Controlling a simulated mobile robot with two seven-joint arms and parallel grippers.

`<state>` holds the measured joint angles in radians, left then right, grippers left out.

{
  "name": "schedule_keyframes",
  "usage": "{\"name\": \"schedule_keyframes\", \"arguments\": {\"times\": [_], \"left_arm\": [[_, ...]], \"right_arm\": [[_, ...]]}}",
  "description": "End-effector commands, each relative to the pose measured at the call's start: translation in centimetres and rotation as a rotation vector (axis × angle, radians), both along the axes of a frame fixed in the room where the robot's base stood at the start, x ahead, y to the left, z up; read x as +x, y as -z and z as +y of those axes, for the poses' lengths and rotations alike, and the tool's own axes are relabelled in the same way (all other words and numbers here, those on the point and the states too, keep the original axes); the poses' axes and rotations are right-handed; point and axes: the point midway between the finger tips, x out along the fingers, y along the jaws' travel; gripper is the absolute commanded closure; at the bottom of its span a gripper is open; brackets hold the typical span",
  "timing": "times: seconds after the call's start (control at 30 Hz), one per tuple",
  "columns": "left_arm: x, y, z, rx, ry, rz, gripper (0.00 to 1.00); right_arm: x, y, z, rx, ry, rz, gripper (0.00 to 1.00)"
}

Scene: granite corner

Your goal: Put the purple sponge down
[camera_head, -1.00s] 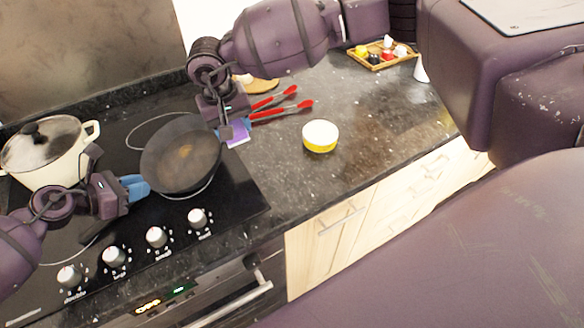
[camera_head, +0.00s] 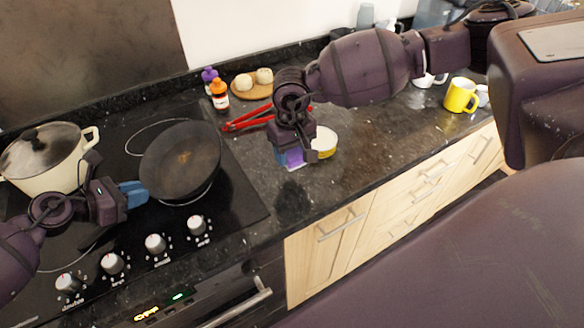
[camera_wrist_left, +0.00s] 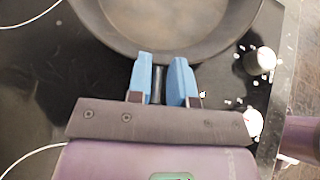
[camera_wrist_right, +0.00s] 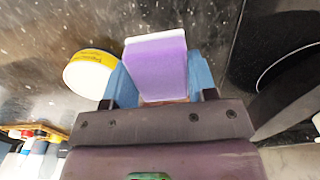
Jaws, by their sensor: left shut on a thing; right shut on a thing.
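The purple sponge (camera_wrist_right: 158,68) with a pale edge sits between the blue fingers of my right gripper (camera_wrist_right: 160,80), which is shut on it. In the head view the sponge (camera_head: 294,158) shows below my right gripper (camera_head: 294,155), over the dark granite counter (camera_head: 350,165). I cannot tell whether it touches the counter. My left gripper (camera_head: 133,193) is at the frying pan (camera_head: 182,160) on the hob. In the left wrist view its blue fingers (camera_wrist_left: 160,80) are shut on the pan's dark handle (camera_wrist_left: 158,85).
A yellow and white round tub (camera_head: 324,142) stands right beside my right gripper. Red-handled tongs (camera_head: 248,118) lie behind it. A cream pot (camera_head: 45,158) stands on the hob. Bottles (camera_head: 219,94), a round board (camera_head: 252,86) and a yellow mug (camera_head: 461,95) are further back. The counter's front is clear.

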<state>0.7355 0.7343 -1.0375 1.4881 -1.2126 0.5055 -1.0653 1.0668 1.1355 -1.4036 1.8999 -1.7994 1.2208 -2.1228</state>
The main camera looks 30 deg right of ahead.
Motion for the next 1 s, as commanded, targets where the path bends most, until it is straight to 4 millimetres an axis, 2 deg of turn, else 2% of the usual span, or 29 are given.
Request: {"name": "schedule_keyframes", "arguments": {"times": [0.03, 0.27, 0.5, 0.93, 0.97, 1.0], "left_arm": [[-0.5, 1.3, 0.2, 0.011, 0.001, 0.016, 0.93], [-0.5, 1.3, 0.2, 0.011, 0.001, 0.016, 0.93], [-0.5, 1.3, 0.2, 0.010, 0.001, 0.017, 0.93], [-0.5, 1.3, 0.2, 0.010, 0.001, 0.017, 0.93], [-0.5, 1.3, 0.2, 0.010, 0.001, 0.017, 0.93], [-0.5, 1.3, 0.2, 0.010, 0.001, 0.017, 0.93]], "right_arm": [[-0.1, 1.1, 0.0, -0.001, 0.001, 0.004, 0.70], [0.0, 3.0, 0.0, -0.001, 0.001, 0.002, 0.70], [0.0, 5.7, 0.0, -0.001, 0.002, 0.002, 0.70], [0.0, 6.2, 0.0, 0.000, 0.002, 0.001, 0.70], [0.0, 6.2, 0.0, 0.000, 0.002, 0.001, 0.46], [0.0, 6.2, 0.0, 0.000, 0.002, 0.000, 0.40]]}}
